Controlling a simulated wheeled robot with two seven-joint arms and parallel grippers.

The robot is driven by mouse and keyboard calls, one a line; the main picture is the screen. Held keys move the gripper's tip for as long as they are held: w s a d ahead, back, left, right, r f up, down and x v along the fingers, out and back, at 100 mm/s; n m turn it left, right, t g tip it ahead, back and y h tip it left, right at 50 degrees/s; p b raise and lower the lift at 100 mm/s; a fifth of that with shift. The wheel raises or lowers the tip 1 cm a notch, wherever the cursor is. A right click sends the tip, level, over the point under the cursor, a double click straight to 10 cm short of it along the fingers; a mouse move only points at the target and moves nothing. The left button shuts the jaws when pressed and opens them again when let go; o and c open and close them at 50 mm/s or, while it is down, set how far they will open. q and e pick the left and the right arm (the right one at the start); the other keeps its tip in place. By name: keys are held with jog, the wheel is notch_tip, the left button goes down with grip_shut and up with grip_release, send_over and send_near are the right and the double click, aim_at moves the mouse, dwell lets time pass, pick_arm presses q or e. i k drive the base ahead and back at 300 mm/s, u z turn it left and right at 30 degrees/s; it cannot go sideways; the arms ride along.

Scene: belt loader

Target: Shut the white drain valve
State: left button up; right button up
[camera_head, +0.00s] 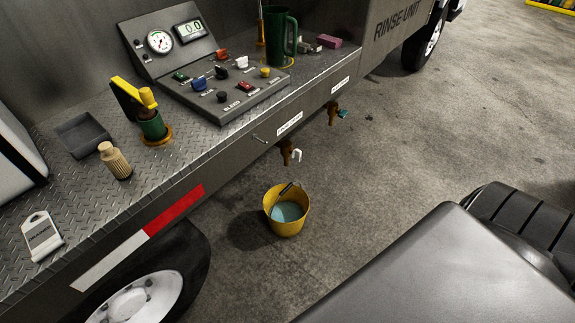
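The white drain valve is a brass tap (287,153) with a white handle (297,155), mounted under the side edge of the truck deck. The white handle points downward at the tap's right side. A yellow bucket (272,205) with pale blue liquid (288,211) in it stands on the ground below the tap. I cannot tell whether liquid is running from the tap. Neither of my grippers is in view.
A wheel (140,300) is at lower left. Open concrete (400,150) lies right of the bucket.

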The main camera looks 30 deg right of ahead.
aim_at(296, 153)
jog(key=z, duration=3.05)
jog(key=i, duration=3.25)
jog(key=u, duration=2.95)
